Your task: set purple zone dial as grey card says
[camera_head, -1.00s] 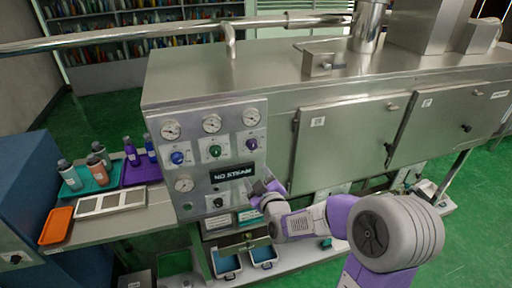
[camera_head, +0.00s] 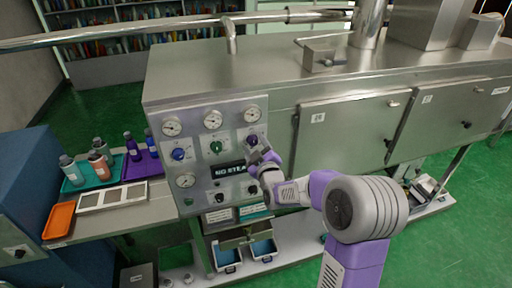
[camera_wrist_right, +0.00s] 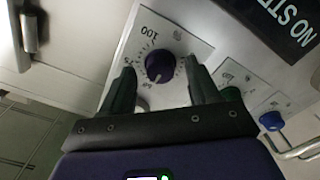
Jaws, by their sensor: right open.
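The purple dial (camera_wrist_right: 160,65) sits between the two dark fingers of my right gripper (camera_wrist_right: 162,74) in the right wrist view, with clear gaps on both sides. A printed scale surrounds it, with "100" readable at its upper left; I cannot tell its exact setting. In the head view the purple dial (camera_head: 252,140) is on the right of the control panel (camera_head: 200,110), partly hidden by my right gripper (camera_head: 257,150). That gripper is open and empty. Small cards (camera_head: 219,215) hang below the panel; their text is unreadable and I cannot tell which is the grey card.
A blue dial (camera_head: 179,154) and a green dial (camera_head: 215,147) share the panel, with gauges above. Bottles stand on a teal tray (camera_head: 75,184) and a purple tray (camera_head: 138,172) at left.

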